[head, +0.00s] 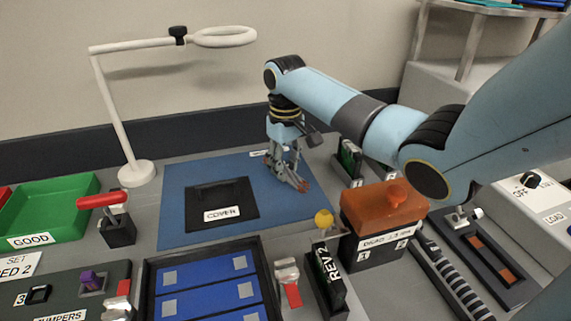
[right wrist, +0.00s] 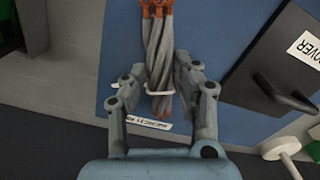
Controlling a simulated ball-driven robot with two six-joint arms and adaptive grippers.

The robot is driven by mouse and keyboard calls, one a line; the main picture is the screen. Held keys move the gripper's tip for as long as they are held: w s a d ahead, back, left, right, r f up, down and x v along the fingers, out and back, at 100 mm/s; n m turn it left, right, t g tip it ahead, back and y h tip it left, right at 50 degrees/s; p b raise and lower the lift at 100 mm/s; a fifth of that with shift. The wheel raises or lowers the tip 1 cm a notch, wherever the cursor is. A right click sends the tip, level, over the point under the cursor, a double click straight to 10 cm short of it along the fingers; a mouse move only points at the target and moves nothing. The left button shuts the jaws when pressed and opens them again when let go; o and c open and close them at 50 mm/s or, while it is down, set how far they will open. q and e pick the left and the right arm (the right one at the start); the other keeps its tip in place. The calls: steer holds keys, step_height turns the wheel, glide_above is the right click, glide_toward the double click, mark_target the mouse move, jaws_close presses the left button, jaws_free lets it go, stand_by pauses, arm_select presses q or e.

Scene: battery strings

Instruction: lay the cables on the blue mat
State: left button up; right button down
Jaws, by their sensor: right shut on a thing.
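The blue mat (head: 176,213) lies flat on the bench; it also fills the middle of the right wrist view (right wrist: 206,28). My right gripper (head: 288,168) is low over the mat's far right part. In the right wrist view my right gripper (right wrist: 158,86) is shut on a bundle of grey cables (right wrist: 159,48) with orange ends, banded by a white tie. The orange ends (head: 303,186) point toward the near right in the head view. I cannot tell whether the cables touch the mat. My left gripper is not in view.
A black plate marked COVER (head: 236,196) lies on the mat; it also shows in the right wrist view (right wrist: 262,86). A blue-celled tray (head: 150,288) stands in front, an orange-topped box (head: 384,212) at right, a green bin (head: 58,207) and lamp base (head: 137,173) at left.

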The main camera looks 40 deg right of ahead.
mark_target(286, 168)
steer(key=c, duration=1)
jaws_free()
step_height(286, 168, up, 12)
